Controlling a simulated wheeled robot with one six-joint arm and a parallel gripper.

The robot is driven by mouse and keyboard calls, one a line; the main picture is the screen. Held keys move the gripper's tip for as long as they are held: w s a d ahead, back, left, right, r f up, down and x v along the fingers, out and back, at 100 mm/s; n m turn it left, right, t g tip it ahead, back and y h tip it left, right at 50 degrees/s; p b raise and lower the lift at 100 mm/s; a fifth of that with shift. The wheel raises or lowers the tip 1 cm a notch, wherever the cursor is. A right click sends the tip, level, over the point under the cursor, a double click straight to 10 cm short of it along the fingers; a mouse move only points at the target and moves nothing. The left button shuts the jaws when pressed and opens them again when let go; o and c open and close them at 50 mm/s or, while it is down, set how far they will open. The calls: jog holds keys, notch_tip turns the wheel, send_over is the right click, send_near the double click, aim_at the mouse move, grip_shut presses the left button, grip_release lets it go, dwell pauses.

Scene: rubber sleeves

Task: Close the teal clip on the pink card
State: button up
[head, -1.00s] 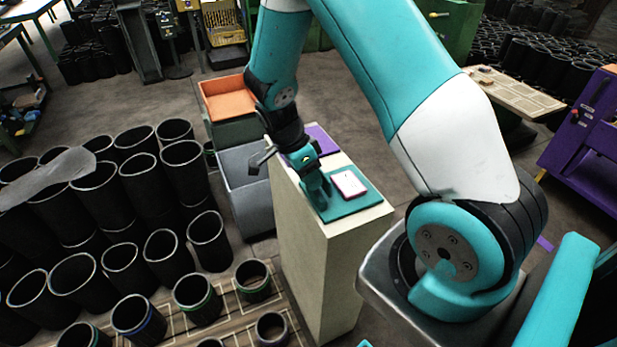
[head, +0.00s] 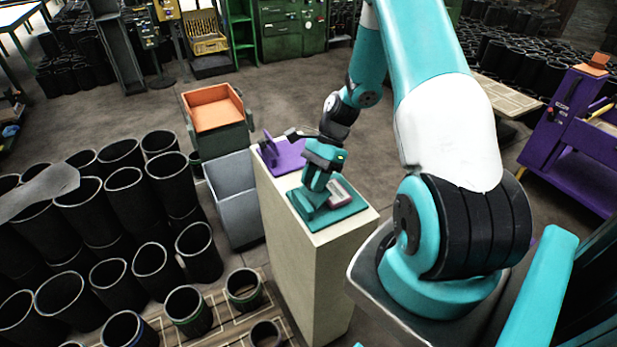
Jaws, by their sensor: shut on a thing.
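The pink card (head: 340,192), pale-faced with a pink rim, lies on the teal mat (head: 347,213) on top of the pale pedestal. My gripper (head: 316,196) points down at the card's left side and covers part of it. Its jaws are shut on the teal clip (head: 306,202), low at the mat's left part. Clip and gripper are both teal and hard to tell apart here. The fingertips and the clip's contact with the card are mostly hidden.
A purple stand (head: 284,156) with an upright plate is at the pedestal's far end. A grey bin (head: 232,205) and an orange-lined bin (head: 214,112) stand to its left. Several black sleeves (head: 188,312) crowd the left floor. The pedestal (head: 290,250) is narrow.

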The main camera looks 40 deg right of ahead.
jog(key=d+y, duration=0.1)
jog(key=f+y, duration=0.1)
jog(key=y, duration=0.1)
jog(key=shift+s+d+t, duration=0.2)
jog(key=shift+d+t, duration=0.15)
jog(key=shift+t, duration=0.05)
jog(key=shift+s+d+f+n+t+y+b, duration=0.15)
jog(key=shift+d+f+n+y, duration=0.15)
jog(key=shift+y, duration=0.6)
jog(key=shift+d+f+n+t+y+b, duration=0.2)
jog(key=shift+f+y, duration=0.1)
jog(key=shift+y, duration=0.6)
jog(key=o, duration=0.9)
